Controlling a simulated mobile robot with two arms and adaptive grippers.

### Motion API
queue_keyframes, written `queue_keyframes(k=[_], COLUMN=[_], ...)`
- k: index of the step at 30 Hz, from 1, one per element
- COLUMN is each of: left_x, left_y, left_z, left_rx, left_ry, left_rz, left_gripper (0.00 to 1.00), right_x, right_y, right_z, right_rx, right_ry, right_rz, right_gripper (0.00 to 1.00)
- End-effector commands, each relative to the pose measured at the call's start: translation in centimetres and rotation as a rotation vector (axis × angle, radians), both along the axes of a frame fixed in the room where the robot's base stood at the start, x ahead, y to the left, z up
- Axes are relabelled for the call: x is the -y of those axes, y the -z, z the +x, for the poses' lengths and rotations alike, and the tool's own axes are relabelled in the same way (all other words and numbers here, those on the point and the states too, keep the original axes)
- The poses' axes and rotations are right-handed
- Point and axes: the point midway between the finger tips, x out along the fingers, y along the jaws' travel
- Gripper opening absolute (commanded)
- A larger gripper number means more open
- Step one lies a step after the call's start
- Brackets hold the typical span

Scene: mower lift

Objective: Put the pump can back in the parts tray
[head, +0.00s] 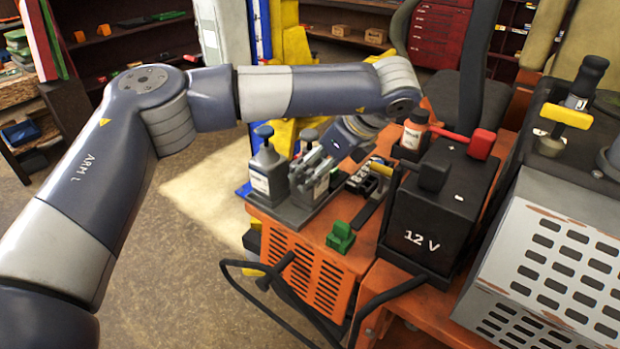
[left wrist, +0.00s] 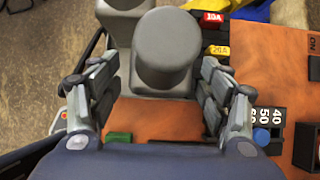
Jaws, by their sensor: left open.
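Two white-labelled cans with pump tops stand side by side at the left end of the orange housing in the head view. One has a blue-grey top (head: 266,172); the other has a grey top (head: 308,136) and is partly hidden by my left gripper (head: 318,165). I cannot tell which is the task's pump can. A dark grey tray (head: 296,219) lies under them. The left wrist view shows my left gripper (left wrist: 160,100) open, its fingers apart, with a grey rounded top (left wrist: 166,48) just beyond them. My right gripper is out of view.
A green block (head: 340,237) sits on the orange surface in front of the tray. Coloured fuses (left wrist: 215,50) and a numbered dial (left wrist: 262,136) show in the wrist view. Black cables hang in front.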

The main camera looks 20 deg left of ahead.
Motion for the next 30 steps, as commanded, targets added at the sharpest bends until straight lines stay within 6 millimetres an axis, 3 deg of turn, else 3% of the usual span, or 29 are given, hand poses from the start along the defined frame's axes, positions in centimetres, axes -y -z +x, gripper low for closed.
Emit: queue_keyframes(k=[1, 4, 12, 30], left_x=[0.8, 2.0, 3.8, 4.3], left_y=[-0.6, -2.6, -6.3, -7.0], left_z=[-0.2, -0.6, -1.4, -1.6], left_rx=[0.005, 0.005, 0.003, -0.001], left_ry=[0.001, 0.002, 0.0, 0.0], left_rz=[-0.002, -0.001, 0.001, 0.0], left_gripper=[0.71, 0.71, 0.71, 0.71], right_x=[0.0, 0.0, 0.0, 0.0], right_y=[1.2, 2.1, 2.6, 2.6], right_z=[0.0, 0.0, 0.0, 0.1], right_rx=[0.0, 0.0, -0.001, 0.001], right_ry=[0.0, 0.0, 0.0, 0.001], right_rz=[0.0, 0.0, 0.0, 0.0], right_gripper=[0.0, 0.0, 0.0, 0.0])
